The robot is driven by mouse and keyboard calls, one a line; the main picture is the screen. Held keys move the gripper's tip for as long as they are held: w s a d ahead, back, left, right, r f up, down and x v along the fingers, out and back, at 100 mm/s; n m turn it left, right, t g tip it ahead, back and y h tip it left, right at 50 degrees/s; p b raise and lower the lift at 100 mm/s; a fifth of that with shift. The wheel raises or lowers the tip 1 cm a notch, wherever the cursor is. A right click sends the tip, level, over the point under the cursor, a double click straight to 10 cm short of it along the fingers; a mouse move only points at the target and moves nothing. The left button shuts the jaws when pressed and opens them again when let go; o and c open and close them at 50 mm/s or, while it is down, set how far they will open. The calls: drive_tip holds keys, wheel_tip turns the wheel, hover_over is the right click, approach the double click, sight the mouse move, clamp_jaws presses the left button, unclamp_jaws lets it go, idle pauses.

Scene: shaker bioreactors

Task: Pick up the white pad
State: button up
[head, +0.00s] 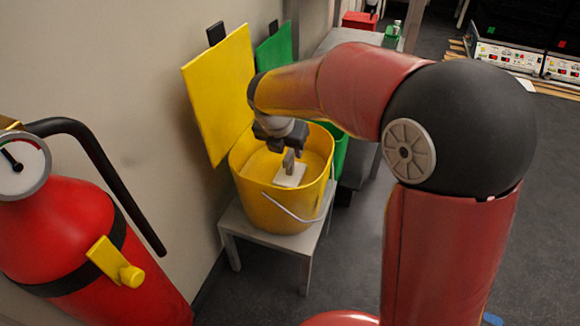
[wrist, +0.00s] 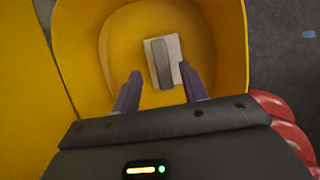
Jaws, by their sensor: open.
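The white pad (head: 290,176) lies inside the yellow bucket (head: 267,208). In the wrist view the white pad (wrist: 173,48) has a raised grey bar along it and rests on the bucket's yellow inside. My gripper (head: 290,160) points down into the bucket, over the pad. In the wrist view my gripper (wrist: 160,85) is open, with its two fingers apart and nothing between them. The pad shows just beyond the fingertips. I cannot tell how large the gap between fingertips and pad is.
The bucket (wrist: 222,30) stands on a small grey table (head: 236,228), its yellow lid (head: 218,95) upright at the wall. A green bin (head: 341,150) is behind it. A red fire extinguisher (head: 70,235) is at left. The dark floor (head: 345,262) right of the table is clear.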

sight(291, 173)
drive_tip(key=x, duration=0.2)
drive_tip(key=b+x, duration=0.1)
drive_tip(key=x, duration=0.2)
drive_tip(key=b+x, duration=0.1)
drive_tip(key=x, duration=0.1)
drive_tip(key=shift+s+f, duration=0.25)
drive_tip(key=shift+f, duration=0.05)
drive_tip(key=shift+c, duration=0.3)
drive_tip(key=shift+r, duration=0.1)
clamp_jaws()
